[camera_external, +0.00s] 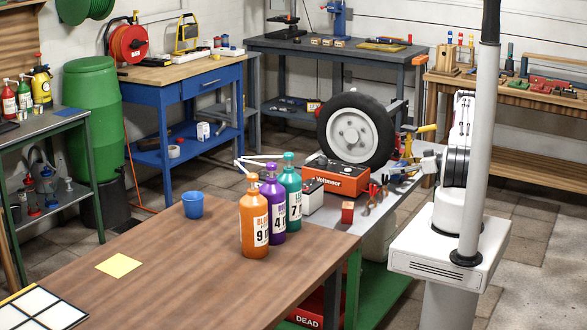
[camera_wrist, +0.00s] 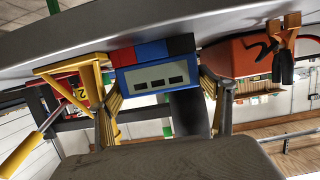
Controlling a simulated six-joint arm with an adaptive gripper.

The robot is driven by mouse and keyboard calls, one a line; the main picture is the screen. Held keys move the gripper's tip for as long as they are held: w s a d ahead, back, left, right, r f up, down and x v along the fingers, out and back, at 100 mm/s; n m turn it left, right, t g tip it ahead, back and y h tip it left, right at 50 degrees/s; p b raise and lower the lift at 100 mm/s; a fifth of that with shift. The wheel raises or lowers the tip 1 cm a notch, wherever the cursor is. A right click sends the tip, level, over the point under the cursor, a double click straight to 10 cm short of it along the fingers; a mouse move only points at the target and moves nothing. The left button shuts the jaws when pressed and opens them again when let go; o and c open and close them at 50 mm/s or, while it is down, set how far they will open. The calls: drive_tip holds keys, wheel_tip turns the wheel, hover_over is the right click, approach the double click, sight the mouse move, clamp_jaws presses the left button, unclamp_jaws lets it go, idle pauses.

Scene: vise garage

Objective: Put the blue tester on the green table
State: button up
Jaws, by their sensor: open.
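The blue tester (camera_wrist: 156,76), a small box with a pale display and red, blue and black blocks along one edge, shows in the middle of the wrist view against the grey bench surface. My gripper (camera_wrist: 162,98) is open, its two fingers on either side of the tester; I cannot tell whether they touch it. In the external view the gripper end is small and crowded among tools at the grey bench, and the tester is not clear there. A table with a brown wooden top (camera_external: 165,275) and green legs stands in the front.
Orange, purple and teal bottles (camera_external: 270,215) stand at this table's right end, with a blue cup (camera_external: 193,204) and a yellow note (camera_external: 119,265). The grey bench holds a wheel (camera_external: 352,130), an orange voltmeter (camera_external: 340,180) and pliers. The brown table's middle is clear.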

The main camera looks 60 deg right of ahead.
drive_tip(key=shift+r, duration=0.2)
drive_tip(key=v, duration=1.2)
idle(0.6)
